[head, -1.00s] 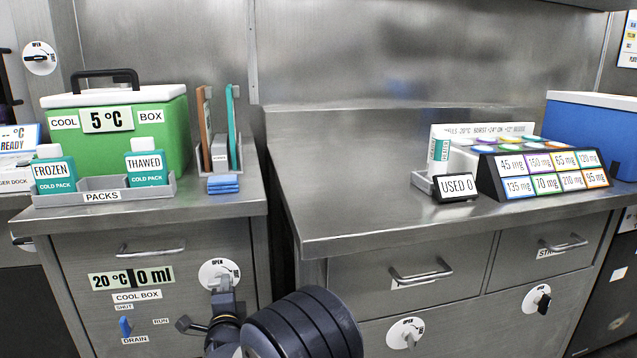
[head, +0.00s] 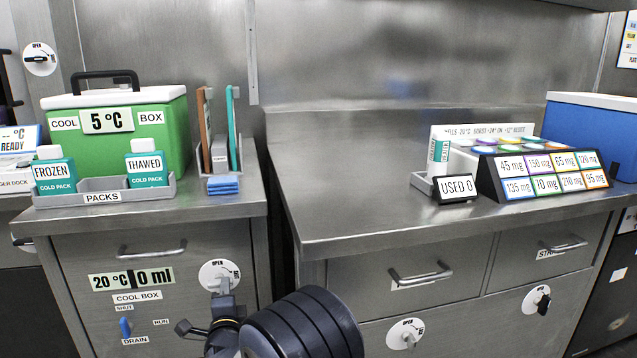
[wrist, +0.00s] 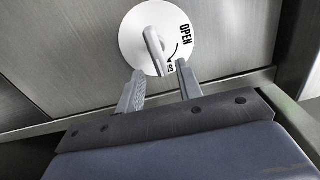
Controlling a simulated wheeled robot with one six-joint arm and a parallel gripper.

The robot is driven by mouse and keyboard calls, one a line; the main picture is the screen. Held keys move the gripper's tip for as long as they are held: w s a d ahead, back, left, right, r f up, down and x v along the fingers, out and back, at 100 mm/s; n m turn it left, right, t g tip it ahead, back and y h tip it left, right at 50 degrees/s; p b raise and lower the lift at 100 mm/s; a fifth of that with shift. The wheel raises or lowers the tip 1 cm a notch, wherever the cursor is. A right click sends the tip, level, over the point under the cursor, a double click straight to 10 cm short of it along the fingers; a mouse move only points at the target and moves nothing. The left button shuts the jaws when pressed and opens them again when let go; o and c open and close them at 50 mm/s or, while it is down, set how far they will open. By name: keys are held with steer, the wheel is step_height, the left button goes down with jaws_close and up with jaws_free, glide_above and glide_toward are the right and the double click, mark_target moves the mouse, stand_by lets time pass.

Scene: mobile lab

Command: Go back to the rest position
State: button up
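My gripper (wrist: 161,84) shows in the wrist view with its two grey fingers apart and nothing between them. Just beyond the fingertips is a round white dial (wrist: 128,35) marked OPEN, with a grey handle (wrist: 153,50) standing out from it. The handle lies ahead of the gap between the fingers; I cannot tell whether they touch it. In the head view my gripper (head: 222,290) is low in front of the left cabinet, by the dial (head: 213,270) under the drawer handle. My dark arm hides part of the cabinet front there.
The left counter holds a green cool box (head: 150,115), a packs tray (head: 65,200) with cold packs, and a rack (head: 221,165). The right counter holds a dose label stand (head: 490,180) and a blue box (head: 600,130). Drawer handles (head: 420,275) stick out.

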steer(key=shift+w+a+r+n, duration=0.2)
steer(key=shift+w+n, duration=0.4)
steer(key=shift+n, duration=0.6)
steer(key=shift+w+a+r+n, duration=0.2)
steer(key=shift+w+n, duration=0.4)
steer(key=shift+n, duration=0.6)
